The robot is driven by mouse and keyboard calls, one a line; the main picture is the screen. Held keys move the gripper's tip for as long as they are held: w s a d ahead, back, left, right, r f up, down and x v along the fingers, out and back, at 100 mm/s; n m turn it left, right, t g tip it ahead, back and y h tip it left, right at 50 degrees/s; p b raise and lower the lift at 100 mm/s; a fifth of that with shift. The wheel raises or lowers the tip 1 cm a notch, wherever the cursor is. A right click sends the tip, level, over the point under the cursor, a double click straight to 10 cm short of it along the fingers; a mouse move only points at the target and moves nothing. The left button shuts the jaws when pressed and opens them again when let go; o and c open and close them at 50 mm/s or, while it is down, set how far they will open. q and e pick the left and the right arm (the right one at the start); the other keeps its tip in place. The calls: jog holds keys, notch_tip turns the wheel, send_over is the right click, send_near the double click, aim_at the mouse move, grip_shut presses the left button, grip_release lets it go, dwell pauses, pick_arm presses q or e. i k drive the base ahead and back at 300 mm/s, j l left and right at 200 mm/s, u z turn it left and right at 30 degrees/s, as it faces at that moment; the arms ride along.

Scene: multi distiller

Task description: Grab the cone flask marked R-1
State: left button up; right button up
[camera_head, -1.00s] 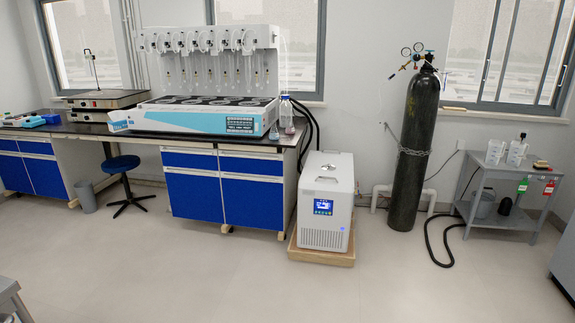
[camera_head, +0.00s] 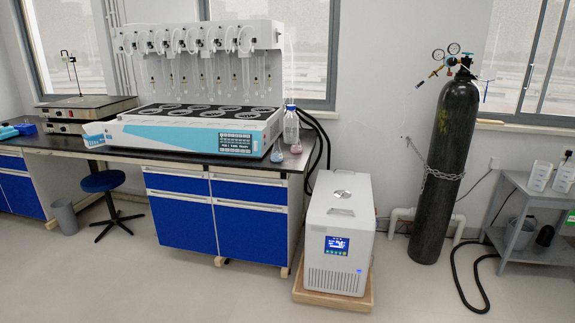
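Two small flasks stand at the right end of the dark bench top (camera_head: 60,142), beside the distiller. One flask (camera_head: 277,153) is near the front edge, at the distiller's right corner. The other flask (camera_head: 296,148) is a little to its right, with pinkish contents. They are too small for me to read any R-1 mark. A clear bottle (camera_head: 290,126) with a blue cap stands just behind them. Neither of my grippers is in view.
The multi-position distiller (camera_head: 180,132) fills most of the bench. A white chiller (camera_head: 337,235) on a wooden base stands on the floor right of the bench. A dark gas cylinder (camera_head: 443,170), a blue stool (camera_head: 102,181) and a grey bin (camera_head: 64,216) stand around. The front floor is clear.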

aim_at(277, 156)
jog(key=i, duration=1.2)
